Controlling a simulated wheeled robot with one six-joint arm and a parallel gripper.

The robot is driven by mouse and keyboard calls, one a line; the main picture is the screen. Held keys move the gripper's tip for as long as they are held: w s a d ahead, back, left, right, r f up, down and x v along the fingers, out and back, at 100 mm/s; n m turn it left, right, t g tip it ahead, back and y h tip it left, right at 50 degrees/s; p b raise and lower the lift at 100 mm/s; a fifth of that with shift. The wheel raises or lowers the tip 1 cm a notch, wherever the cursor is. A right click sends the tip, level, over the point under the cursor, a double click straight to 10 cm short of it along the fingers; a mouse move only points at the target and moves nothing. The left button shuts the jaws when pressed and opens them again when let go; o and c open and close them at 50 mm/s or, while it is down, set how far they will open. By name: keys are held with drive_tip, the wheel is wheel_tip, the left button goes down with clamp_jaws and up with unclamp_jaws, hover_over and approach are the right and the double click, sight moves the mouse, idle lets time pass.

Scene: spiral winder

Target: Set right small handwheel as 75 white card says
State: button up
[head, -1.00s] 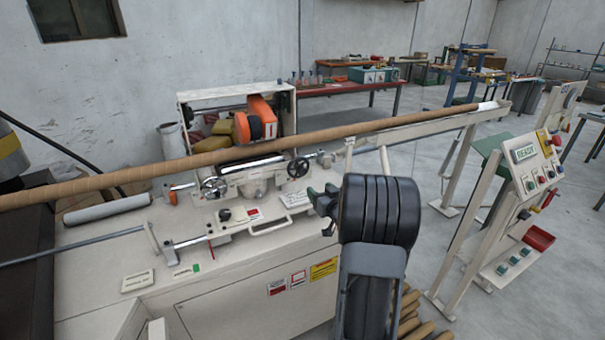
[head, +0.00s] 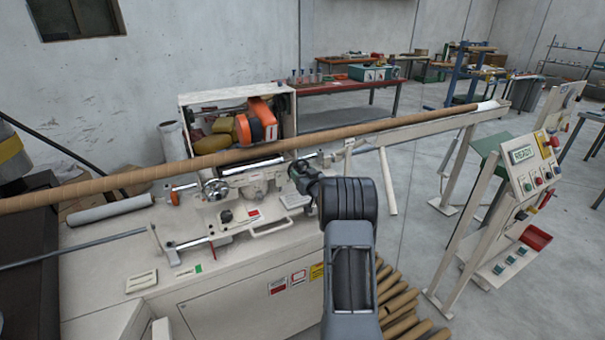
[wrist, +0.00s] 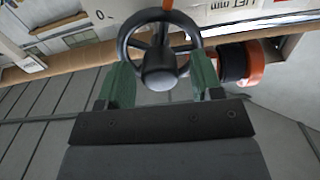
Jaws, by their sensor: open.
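The right small handwheel is a black spoked wheel (wrist: 160,42) with a round hub, seen in the wrist view between and just beyond my green fingertips. In the head view my gripper and wrist mostly hide it. My gripper (wrist: 162,80) is open, with one finger on each side of the wheel's lower part; I cannot tell whether they touch the rim. In the head view my gripper (head: 304,176) is at the right end of the machine's carriage. A white card (head: 295,199) lies on the machine near it; its writing is too small to read.
A left handwheel (head: 215,189) sits on the same carriage. A long brown tube (head: 250,155) crosses above the machine. Other pale cards (head: 141,281) lie on the white top. A control panel (head: 525,170) stands at right. In the wrist view a white lettered plate (wrist: 235,10) lies behind the wheel.

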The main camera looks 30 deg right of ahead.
drive_tip(key=shift+w, duration=0.15)
drive_tip(key=shift+c, duration=0.4)
drive_tip(key=c, duration=0.8)
drive_tip(key=shift+c, duration=0.2)
drive_tip(key=shift+f+b, duration=0.1)
drive_tip(key=shift+b, duration=0.2)
drive_tip(key=n+b, duration=0.1)
drive_tip(key=b, duration=0.1)
drive_tip(key=n+b, duration=0.1)
drive_tip(key=b, duration=0.1)
drive_tip(key=shift+f+n, duration=0.2)
drive_tip(key=shift+n, duration=0.1)
drive_tip(key=n+b, duration=0.3)
drive_tip(key=b, duration=0.1)
drive_tip(key=shift+r+n+b, duration=0.25)
drive_tip(key=shift+n+b, duration=0.85)
drive_tip(key=shift+b, duration=0.05)
drive_tip(key=shift+r, duration=0.1)
